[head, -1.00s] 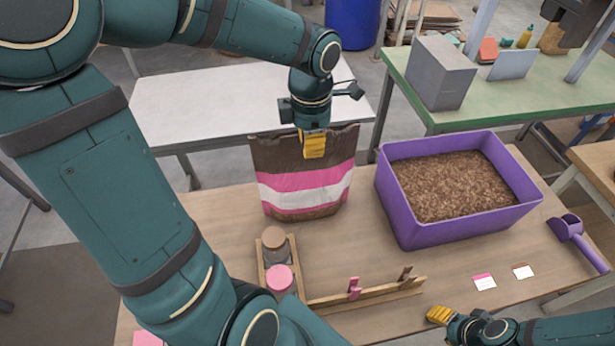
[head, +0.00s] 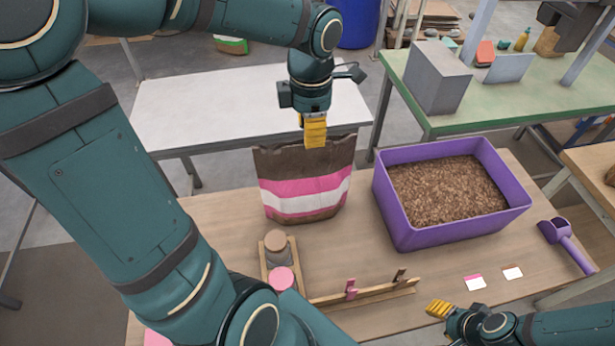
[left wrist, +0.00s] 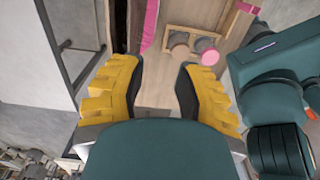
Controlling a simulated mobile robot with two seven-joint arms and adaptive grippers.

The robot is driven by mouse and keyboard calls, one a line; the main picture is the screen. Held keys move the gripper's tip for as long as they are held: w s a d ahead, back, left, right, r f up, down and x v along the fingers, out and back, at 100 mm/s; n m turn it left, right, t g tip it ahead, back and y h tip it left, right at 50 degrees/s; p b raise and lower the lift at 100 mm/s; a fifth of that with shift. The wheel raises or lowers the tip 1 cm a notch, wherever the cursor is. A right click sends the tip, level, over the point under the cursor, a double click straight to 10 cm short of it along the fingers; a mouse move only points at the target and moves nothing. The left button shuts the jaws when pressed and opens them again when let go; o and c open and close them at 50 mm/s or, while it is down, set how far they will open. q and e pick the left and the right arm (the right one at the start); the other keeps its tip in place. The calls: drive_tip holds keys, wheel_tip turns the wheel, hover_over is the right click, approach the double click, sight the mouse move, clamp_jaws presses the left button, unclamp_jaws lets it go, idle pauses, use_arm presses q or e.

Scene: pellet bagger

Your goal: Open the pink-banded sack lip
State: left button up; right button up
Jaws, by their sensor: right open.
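The pink-banded sack (head: 303,185) stands upright on the wooden table, brown with pink and white bands. Its top lip (head: 275,158) looks flat; I cannot tell whether the mouth is parted. My left gripper (head: 315,145) hangs pointing down at the middle of the lip, its tips about at the lip's height and overlapping it in the head view. In the left wrist view its yellow fingers (left wrist: 158,68) are apart with nothing seen between them. Part of the sack (left wrist: 148,25) shows beyond the fingertips there. My right gripper (head: 437,308) is open and empty low over the table's front.
A purple bin (head: 400,222) of brown pellets stands right of the sack. A purple scoop (head: 567,243) lies at the right edge. A wooden holder (head: 265,265) with two jars and a rail (head: 375,292) with clips are in front. A white table (head: 200,110) stands behind.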

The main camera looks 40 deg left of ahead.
use_arm(q)
wheel_tip(320, 180, up, 5)
hover_over(307, 152)
drive_tip(key=f, duration=0.9)
drive_tip(key=f+b, duration=0.1)
drive_tip(key=f, duration=0.3)
drive_tip(key=shift+w+f, duration=0.25)
drive_tip(key=shift+f, duration=0.05)
clamp_jaws()
